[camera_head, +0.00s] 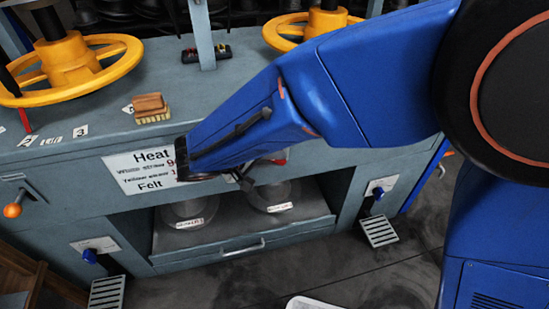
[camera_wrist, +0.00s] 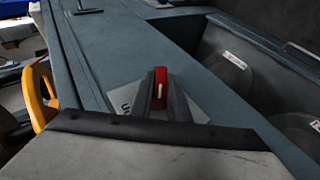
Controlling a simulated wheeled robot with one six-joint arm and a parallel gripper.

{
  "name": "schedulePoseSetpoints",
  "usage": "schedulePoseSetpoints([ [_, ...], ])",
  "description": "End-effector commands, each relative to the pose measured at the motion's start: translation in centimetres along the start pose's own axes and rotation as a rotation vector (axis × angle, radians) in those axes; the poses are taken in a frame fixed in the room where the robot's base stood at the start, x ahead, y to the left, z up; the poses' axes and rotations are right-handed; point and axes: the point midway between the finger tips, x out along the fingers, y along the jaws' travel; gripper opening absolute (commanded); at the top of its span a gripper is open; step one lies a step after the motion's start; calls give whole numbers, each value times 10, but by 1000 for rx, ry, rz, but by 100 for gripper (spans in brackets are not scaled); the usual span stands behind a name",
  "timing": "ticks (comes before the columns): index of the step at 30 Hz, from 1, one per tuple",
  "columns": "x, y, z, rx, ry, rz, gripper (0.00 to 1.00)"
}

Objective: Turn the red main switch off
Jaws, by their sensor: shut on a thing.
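The red main switch (camera_wrist: 161,89) shows in the wrist view as a red handle with a white line, which runs up and down in that picture. It sits on a light plate (camera_wrist: 124,100) with partly hidden dark lettering, on the blue-grey press front. My gripper (camera_wrist: 161,100) is shut on the red handle, with a dark finger on each side of it. In the head view my gripper (camera_head: 243,182) is at the press front, right of the Heat/Felt sign (camera_head: 145,170). My arm hides most of the switch there; a small red patch shows beside the arm.
An open shelf below holds round metal moulds (camera_head: 187,209). Yellow handwheels (camera_head: 105,68) stand above the worktop, with a wooden brush (camera_head: 150,106) on it. Foot pedals (camera_head: 379,231) stick out low on both sides. An orange-knobbed lever (camera_head: 13,210) is at the far left.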

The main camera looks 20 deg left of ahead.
Motion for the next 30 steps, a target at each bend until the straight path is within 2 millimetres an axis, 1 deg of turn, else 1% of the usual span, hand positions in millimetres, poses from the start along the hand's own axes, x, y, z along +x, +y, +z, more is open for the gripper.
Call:
schedulePoseSetpoints([
  [2, 0, -4, 1, -32, -2, 67, 0],
  [15, 2, -5, 2, -180, -3, 424, 0],
  [21, 2, -6, 2, -226, -3, 536, 0],
  [30, 3, -6, 2, -261, -4, 621, 0],
])
